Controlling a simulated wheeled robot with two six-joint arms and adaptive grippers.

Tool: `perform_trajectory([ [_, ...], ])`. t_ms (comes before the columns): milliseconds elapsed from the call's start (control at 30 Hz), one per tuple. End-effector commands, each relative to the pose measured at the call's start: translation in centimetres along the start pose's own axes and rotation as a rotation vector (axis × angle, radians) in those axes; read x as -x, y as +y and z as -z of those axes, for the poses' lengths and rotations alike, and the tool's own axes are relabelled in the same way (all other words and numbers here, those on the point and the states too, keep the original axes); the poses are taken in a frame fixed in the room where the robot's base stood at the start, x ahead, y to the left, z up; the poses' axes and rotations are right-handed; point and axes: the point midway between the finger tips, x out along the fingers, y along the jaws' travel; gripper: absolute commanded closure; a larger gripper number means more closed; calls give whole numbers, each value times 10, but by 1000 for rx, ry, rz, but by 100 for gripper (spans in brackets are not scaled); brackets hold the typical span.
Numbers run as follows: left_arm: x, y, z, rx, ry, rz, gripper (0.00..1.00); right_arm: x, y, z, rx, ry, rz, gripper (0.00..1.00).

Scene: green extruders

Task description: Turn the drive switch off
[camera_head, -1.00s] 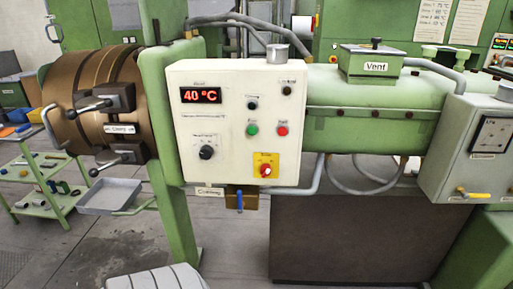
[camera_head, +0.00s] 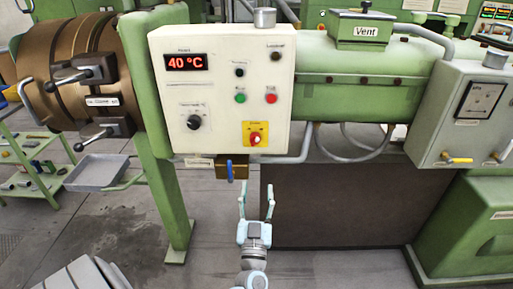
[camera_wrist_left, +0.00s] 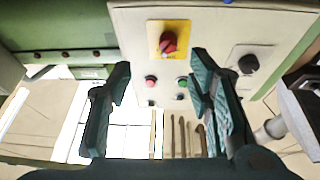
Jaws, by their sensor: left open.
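The white control panel (camera_head: 222,90) hangs on the green machine and shows 40 °C. A red rotary switch on a yellow plate (camera_head: 255,137) sits low on its right side, and a black rotary knob (camera_head: 193,122) is to its left. Their labels are too small to read, so I cannot tell which is marked drive. My left gripper (camera_head: 257,192) is open and empty, below the panel and apart from it. In the left wrist view the red switch (camera_wrist_left: 168,43) appears beyond the open fingers (camera_wrist_left: 160,65). My right gripper is not in view.
A green button (camera_head: 240,97) and a red button (camera_head: 271,97) sit above the red switch. A brass valve with a blue handle (camera_head: 230,170) hangs just under the panel. A grey box with a yellow handle (camera_head: 460,115) is at right. Floor below is clear.

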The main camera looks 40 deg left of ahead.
Motion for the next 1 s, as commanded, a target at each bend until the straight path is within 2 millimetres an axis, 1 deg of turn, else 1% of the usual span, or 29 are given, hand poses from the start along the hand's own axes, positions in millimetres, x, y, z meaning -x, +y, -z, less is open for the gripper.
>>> perform_trajectory([
  [33,-6,-5,9,8,19,30,53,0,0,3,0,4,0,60],
  [100,-16,-8,14,10,28,46,53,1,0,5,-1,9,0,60],
  [167,-27,-8,15,9,29,45,53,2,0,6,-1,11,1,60],
  [267,-54,-8,15,9,29,42,53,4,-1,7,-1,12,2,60],
  [400,-96,-9,16,8,28,40,53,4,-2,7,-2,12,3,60],
  [500,-120,-10,14,8,26,40,53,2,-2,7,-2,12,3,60],
  [600,-136,-10,14,9,25,39,53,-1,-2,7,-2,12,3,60],
  [733,-147,-11,14,10,23,39,53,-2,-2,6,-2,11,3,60],
  [967,-148,-11,14,9,22,38,53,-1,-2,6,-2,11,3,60],
  [1000,-148,-11,14,9,22,38,56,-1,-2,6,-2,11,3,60],
])
